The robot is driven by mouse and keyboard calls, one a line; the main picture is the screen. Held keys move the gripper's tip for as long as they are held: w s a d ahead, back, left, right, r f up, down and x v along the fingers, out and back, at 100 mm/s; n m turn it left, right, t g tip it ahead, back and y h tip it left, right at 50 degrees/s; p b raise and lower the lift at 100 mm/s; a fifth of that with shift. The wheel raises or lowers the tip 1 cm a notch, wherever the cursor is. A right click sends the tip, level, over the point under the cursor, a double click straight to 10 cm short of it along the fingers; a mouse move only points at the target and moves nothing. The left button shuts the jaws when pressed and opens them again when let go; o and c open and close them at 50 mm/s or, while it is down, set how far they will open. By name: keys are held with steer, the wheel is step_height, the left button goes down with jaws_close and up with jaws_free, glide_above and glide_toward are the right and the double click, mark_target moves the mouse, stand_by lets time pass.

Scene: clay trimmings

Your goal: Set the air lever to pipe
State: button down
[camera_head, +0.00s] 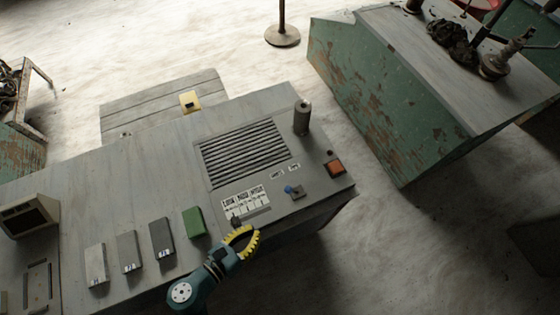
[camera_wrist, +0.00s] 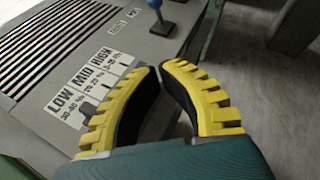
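The air lever, a small stick with a blue knob (camera_head: 288,190), stands on a grey plate at the right end of the control panel. Two small white labels (camera_head: 285,171) lie behind it, too small to read. In the wrist view the blue knob (camera_wrist: 155,4) is at the top edge, cut off. My gripper (camera_head: 254,231) is near the panel's front edge, to the left and in front of the lever, apart from it. In the wrist view its yellow fingers with black pads (camera_wrist: 160,67) meet at the tips, with nothing visible between them.
A LOW/MID/HIGH label (camera_head: 244,200) with a dark slider knob (camera_head: 235,221) lies close to my gripper. An orange-red button (camera_head: 334,167) is right of the lever. A grey cylinder (camera_head: 302,117) stands behind. Green (camera_head: 194,222) and grey blocks stand left. A slatted grille (camera_head: 244,153) fills the panel's middle.

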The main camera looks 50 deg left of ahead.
mark_target(291, 191)
stand_by(0.3)
steer(key=b+x, duration=0.3)
steer(key=x, duration=0.6)
steer(key=shift+w+f, duration=0.15)
steer(key=shift+w+a+r+p, duration=0.15)
steer(key=shift+w+a+r, duration=0.15)
steer(key=shift+w, duration=0.35)
steer(key=shift+w+a+r+p, duration=0.1)
steer(key=shift+w+a+r, duration=0.15)
steer(key=shift+w, duration=0.45)
steer(key=shift+w+a+r+p, duration=0.2)
steer(key=shift+w+a, duration=0.2)
steer(key=shift+w, duration=0.25)
